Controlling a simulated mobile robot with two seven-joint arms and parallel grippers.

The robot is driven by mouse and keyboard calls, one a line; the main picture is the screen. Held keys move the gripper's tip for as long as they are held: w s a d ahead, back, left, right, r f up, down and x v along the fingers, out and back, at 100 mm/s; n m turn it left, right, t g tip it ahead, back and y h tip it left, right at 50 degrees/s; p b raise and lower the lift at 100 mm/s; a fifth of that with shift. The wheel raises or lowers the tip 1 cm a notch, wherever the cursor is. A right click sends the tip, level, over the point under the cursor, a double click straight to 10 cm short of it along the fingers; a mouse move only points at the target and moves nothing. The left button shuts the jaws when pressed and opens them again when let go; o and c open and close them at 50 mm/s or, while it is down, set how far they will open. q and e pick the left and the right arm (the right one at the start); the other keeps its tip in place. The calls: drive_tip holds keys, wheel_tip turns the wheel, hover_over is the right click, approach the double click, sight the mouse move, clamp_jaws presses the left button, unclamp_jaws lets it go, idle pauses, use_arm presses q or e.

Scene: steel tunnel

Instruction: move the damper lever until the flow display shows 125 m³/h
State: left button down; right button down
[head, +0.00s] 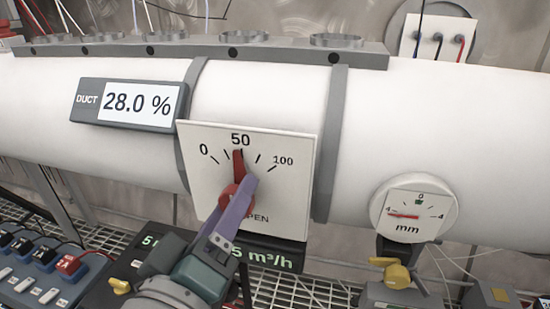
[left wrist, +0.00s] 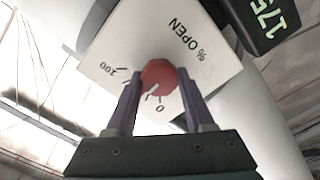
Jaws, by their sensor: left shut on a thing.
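The damper lever (head: 239,164) is red, on a square white dial plate (head: 292,190) marked 0, 50, 100 and % OPEN. Its tip points at about the 50 mark. My left gripper (head: 243,190) is shut on the lever at its round red hub, covering part of the plate. In the left wrist view the fingers stand on both sides of the red hub (left wrist: 158,76). The flow display (head: 270,256) below the plate is partly hidden by my gripper; its end reads 5 m³/h. In the left wrist view the display (left wrist: 266,18) shows 175, turned.
A DUCT display (head: 135,103) reads 28.0 %. A round mm gauge (head: 415,211) is at right, its red needle pointing left. A yellow valve handle (head: 395,271) is below it. A box with switches (head: 45,276) is at lower left. The white duct (head: 400,115) runs behind the plate.

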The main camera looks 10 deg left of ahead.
idle(0.3)
use_arm(q)
drive_tip(key=shift+c, duration=1.4)
unclamp_jaws()
drive_tip(key=shift+s, duration=0.1)
drive_tip(key=s, duration=0.9)
drive_tip(key=shift+s+a, duration=0.15)
drive_tip(key=shift+s, duration=0.2)
